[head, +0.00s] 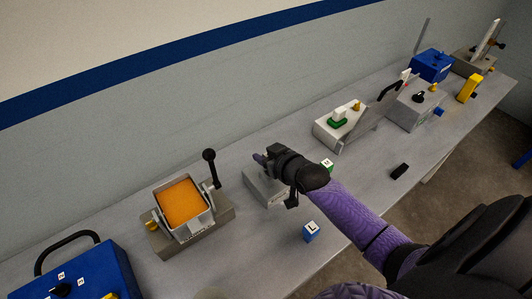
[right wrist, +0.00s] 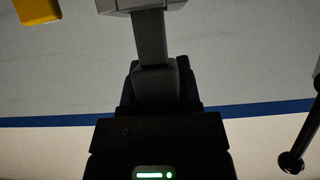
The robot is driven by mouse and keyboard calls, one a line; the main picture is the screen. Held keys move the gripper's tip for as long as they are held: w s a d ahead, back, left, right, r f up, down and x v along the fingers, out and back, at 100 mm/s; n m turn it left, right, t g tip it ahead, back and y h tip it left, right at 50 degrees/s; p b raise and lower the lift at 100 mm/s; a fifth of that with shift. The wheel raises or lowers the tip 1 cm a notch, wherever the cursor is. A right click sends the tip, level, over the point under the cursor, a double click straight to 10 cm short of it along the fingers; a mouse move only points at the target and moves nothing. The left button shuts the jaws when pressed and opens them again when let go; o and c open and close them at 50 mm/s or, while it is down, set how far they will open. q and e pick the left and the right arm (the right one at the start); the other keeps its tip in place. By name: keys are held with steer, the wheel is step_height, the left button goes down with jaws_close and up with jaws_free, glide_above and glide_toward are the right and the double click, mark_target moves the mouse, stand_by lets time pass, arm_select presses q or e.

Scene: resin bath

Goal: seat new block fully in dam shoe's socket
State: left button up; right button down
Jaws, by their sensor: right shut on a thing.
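My right gripper (head: 264,160) is over a low light-grey fixture (head: 254,188) in the middle of the bench, and hides part of it. In the right wrist view its dark fingers (right wrist: 158,88) are shut on a grey bar-like piece (right wrist: 150,38). That piece reaches to a light-grey body (right wrist: 143,5) at the top edge. I cannot tell whether this piece is the new block, or how deep it sits. The dam shoe's socket is not clearly visible. My left gripper is not in view.
A tilting tray of orange resin (head: 182,203) with a black-knobbed lever (head: 211,168) stands to the left. A blue lettered cube (head: 310,232) and a green-sided cube (head: 327,164) lie nearby. A black block (head: 399,171) lies right. The front middle of the bench is mostly clear.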

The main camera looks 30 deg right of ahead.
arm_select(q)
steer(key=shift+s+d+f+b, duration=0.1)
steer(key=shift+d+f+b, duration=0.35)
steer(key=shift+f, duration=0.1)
arm_select(e)
steer(key=shift+f, duration=0.65)
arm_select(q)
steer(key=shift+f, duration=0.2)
arm_select(e)
steer(key=shift+f, duration=0.35)
arm_select(q)
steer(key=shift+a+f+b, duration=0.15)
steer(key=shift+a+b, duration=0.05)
steer(key=shift+b, duration=0.15)
arm_select(e)
steer(key=shift+f, duration=0.2)
steer(key=shift+f, duration=0.1)
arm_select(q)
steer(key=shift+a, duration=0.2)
arm_select(e)
steer(key=shift+c, duration=1.1)
jaws_free()
